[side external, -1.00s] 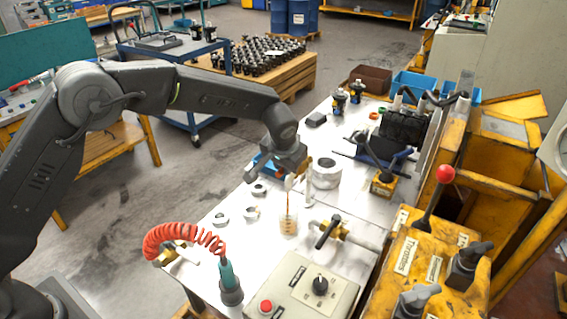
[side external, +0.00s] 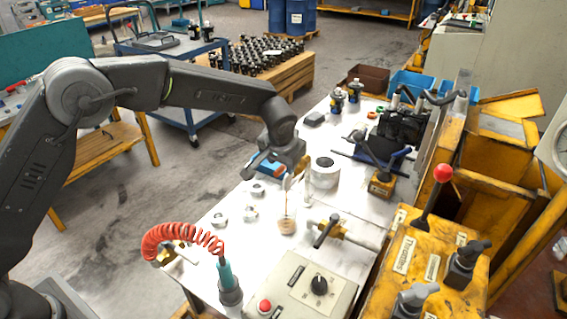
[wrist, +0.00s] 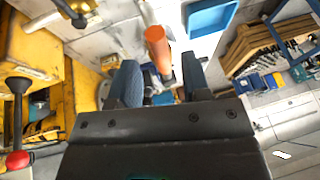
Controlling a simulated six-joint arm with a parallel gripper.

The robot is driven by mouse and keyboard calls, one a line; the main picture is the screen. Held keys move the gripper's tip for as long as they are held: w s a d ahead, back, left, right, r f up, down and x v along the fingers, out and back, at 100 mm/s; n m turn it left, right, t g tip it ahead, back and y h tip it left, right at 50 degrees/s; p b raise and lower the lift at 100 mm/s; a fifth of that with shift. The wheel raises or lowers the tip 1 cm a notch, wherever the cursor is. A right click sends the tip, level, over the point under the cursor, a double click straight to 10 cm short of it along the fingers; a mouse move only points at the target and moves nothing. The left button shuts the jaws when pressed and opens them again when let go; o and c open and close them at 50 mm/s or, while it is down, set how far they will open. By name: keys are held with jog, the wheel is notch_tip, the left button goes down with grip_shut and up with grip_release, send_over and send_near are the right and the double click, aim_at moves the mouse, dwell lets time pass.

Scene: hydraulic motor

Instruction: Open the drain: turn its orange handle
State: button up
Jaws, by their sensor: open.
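The drain's orange handle (wrist: 158,48) shows in the wrist view just beyond and between the fingertips, a little closer to the left finger in the picture. A pale shaft runs up from it. My gripper (wrist: 162,75) is open, with its two blue fingers apart; I see no clear contact with the handle. In the side view my gripper (side external: 287,168) hangs over the bench, above a clear beaker (side external: 287,222) holding brownish liquid. The handle is small there and hard to separate from the gripper and the thin upright parts beside it.
A black-handled valve (side external: 327,231) is at the front, near a grey control box (side external: 303,287). A yellow console with a red-knobbed lever (side external: 443,174) is at the right. Small metal parts (side external: 250,213) lie to the left.

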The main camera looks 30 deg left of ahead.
jog(key=v, duration=1.2)
jog(key=shift+s+r, duration=0.1)
jog(key=shift+r, duration=0.05)
jog(key=s+a+r+h, duration=0.1)
jog(key=s+a+r, duration=0.35)
jog(key=s, duration=0.35)
jog(key=s+a+r, duration=0.3)
jog(key=s+a, duration=0.2)
jog(key=s, duration=0.3)
jog(key=s+a+f, duration=0.2)
jog(key=s, duration=0.5)
jog(key=s+a+f+t+h, duration=0.1)
jog(key=s+f, duration=0.1)
jog(key=s, duration=0.6)
jog(key=shift+s+a+f, duration=0.15)
jog(key=shift+a+f, duration=0.15)
jog(key=shift+a, duration=0.05)
